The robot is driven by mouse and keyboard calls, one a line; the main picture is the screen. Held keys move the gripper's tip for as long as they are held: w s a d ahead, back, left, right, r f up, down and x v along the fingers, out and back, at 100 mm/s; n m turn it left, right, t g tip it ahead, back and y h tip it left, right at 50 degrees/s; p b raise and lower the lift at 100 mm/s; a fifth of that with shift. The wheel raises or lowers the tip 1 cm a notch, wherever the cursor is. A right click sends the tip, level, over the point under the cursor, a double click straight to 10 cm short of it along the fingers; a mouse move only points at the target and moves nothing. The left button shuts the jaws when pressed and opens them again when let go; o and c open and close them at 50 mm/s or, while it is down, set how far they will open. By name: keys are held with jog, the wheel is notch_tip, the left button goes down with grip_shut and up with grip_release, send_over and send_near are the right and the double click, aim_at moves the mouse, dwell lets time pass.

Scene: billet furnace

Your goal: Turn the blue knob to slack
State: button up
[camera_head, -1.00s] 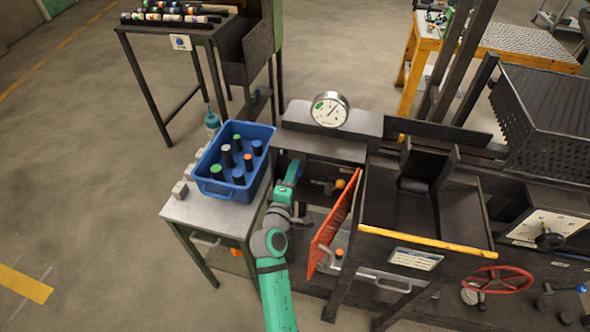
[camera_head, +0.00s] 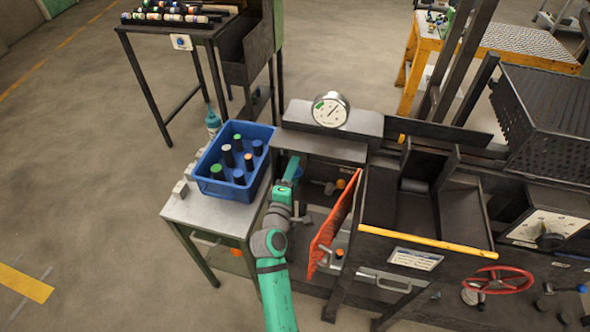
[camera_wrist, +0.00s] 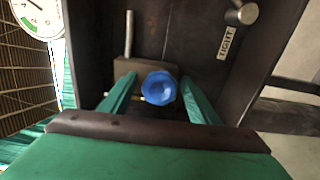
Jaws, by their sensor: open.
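The blue knob (camera_wrist: 160,88) is round and sits near the middle of the wrist view, in front of a brown block on a dark panel. My gripper (camera_wrist: 157,80) has its two green fingers apart, one on each side of the knob. I cannot tell whether either finger touches it. A small label (camera_wrist: 228,42) reading TIGHT is on the panel to the upper right of the knob. In the head view my gripper (camera_head: 292,170) reaches into the dark recess left of the orange panel, and the blue knob is not discernible there.
A round gauge (camera_head: 330,110) stands above the recess. A blue bin (camera_head: 215,190) with several cylinders is close on the left. The orange panel (camera_head: 334,228) and a dark chute (camera_head: 462,215) are close on the right. A metal peg (camera_wrist: 242,13) sticks out near the label.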

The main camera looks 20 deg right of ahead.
jog(key=v, duration=1.1)
jog(key=shift+w, duration=0.1)
jog(key=s+a+f+m+y, duration=0.1)
jog(key=s+a+f+y, duration=0.4)
jog(key=s, duration=0.4)
jog(key=s+a+f+m+y, duration=0.2)
jog(key=s+a+f, duration=0.3)
jog(key=s+f, duration=0.25)
jog(key=s+a+r+m+y, duration=0.1)
jog(key=s+a+r+m, duration=0.1)
jog(key=s, duration=0.8)
jog(key=s+a+r+m+y, duration=0.2)
jog(key=s+r+m, duration=0.2)
jog(key=s, duration=0.6)
jog(key=shift+s+r+m, duration=0.2)
jog(key=shift+s+m, duration=0.05)
jog(key=shift+m, duration=0.95)
jog(key=shift+w, duration=0.1)
jog(key=shift+a, duration=0.1)
